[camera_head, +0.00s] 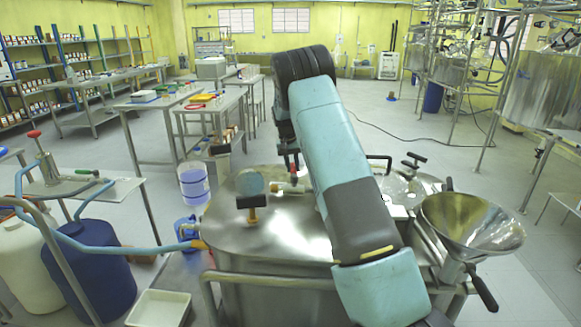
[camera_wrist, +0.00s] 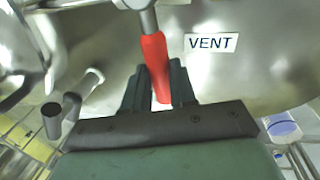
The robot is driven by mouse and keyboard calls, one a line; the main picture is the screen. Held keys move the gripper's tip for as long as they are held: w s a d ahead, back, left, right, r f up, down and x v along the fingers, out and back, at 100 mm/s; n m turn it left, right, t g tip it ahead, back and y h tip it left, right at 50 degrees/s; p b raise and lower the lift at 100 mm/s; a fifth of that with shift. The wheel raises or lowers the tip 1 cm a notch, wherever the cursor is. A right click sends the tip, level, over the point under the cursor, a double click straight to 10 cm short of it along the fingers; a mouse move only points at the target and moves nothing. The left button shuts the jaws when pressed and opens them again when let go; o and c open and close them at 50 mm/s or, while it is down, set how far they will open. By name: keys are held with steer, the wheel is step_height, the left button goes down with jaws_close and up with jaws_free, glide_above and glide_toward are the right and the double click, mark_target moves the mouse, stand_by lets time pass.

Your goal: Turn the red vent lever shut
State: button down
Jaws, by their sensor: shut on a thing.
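The red vent lever (camera_wrist: 154,62) shows in the wrist view as a red grip on a metal stem, just left of a white VENT label (camera_wrist: 211,43). It points down the picture, between the two dark fingers of my gripper (camera_wrist: 157,80). My gripper is shut on the red grip, and the lower end of the grip lies between the fingers. In the head view my arm reaches over the steel vessel (camera_head: 270,235), and my gripper is mostly hidden behind it.
A steel funnel (camera_head: 470,222) stands right of my arm. Blue drum (camera_head: 92,265), white tray (camera_head: 160,307) and bucket (camera_head: 194,184) stand at left. Open floor lies behind right.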

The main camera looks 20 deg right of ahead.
steer(key=shift+d+m, duration=0.35)
steer(key=shift+m, duration=0.25)
steer(key=shift+s+d, duration=0.1)
steer(key=c, duration=0.9)
jaws_free()
steer(key=shift+r, duration=0.1)
steer(key=shift+r, duration=0.3)
steer(key=shift+w+a+r, duration=0.15)
steer(key=shift+a+r, duration=0.2)
steer(key=shift+r, duration=1.75)
steer(key=shift+w+a+r, duration=0.15)
steer(key=shift+a+r, duration=0.15)
steer(key=shift+r, duration=1.85)
steer(key=shift+w+a+r, duration=0.15)
steer(key=shift+a+r, duration=0.2)
steer(key=shift+r, duration=1.75)
